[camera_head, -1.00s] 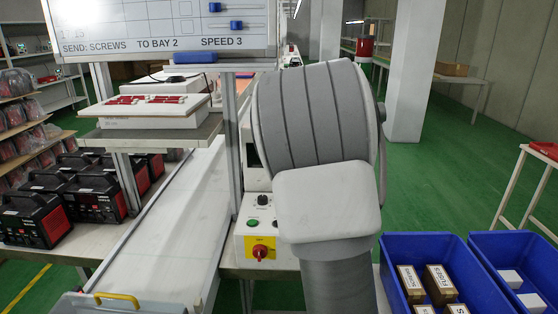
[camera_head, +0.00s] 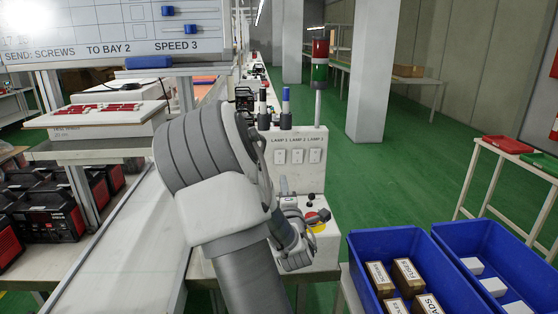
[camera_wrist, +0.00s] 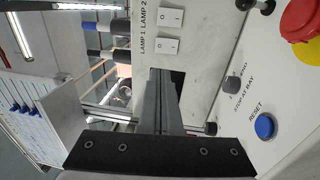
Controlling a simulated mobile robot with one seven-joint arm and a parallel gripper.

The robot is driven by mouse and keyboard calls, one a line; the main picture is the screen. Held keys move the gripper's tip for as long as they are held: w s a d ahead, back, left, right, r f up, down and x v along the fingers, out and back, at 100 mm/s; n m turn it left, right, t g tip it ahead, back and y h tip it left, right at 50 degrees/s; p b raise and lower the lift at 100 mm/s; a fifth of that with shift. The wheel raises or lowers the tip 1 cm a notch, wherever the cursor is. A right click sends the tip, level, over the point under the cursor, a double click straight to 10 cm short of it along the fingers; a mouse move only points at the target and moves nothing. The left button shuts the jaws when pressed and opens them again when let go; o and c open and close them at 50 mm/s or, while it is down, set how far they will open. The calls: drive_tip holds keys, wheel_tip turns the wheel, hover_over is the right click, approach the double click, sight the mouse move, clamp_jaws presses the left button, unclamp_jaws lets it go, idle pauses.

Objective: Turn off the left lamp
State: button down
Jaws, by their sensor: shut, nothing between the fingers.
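A pale upright panel (camera_head: 300,181) carries switches labelled lamp 1 to lamp 3. The lamp 1 switch (camera_head: 280,157) is leftmost, then the lamp 2 switch (camera_head: 297,157) and lamp 3 switch (camera_head: 315,156). My gripper (camera_head: 284,184) is in front of the panel, below the lamp 1 switch. In the wrist view, my gripper (camera_wrist: 164,72) is shut and empty, its tips near a dark opening. The lamp 1 switch (camera_wrist: 167,46) and lamp 2 switch (camera_wrist: 172,17) show just beyond the tips, apart from them. Their rocker positions are unclear, and I cannot tell whether a lamp is lit.
A red stop knob (camera_wrist: 302,20) and blue reset button (camera_wrist: 265,127) sit on the sloped console. Blue bins (camera_head: 430,240) are at right.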

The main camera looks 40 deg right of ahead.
sight(278, 154)
drive_tip(key=x, duration=1.3)
drive_tip(key=shift+w+f, duration=0.1)
idle(0.4)
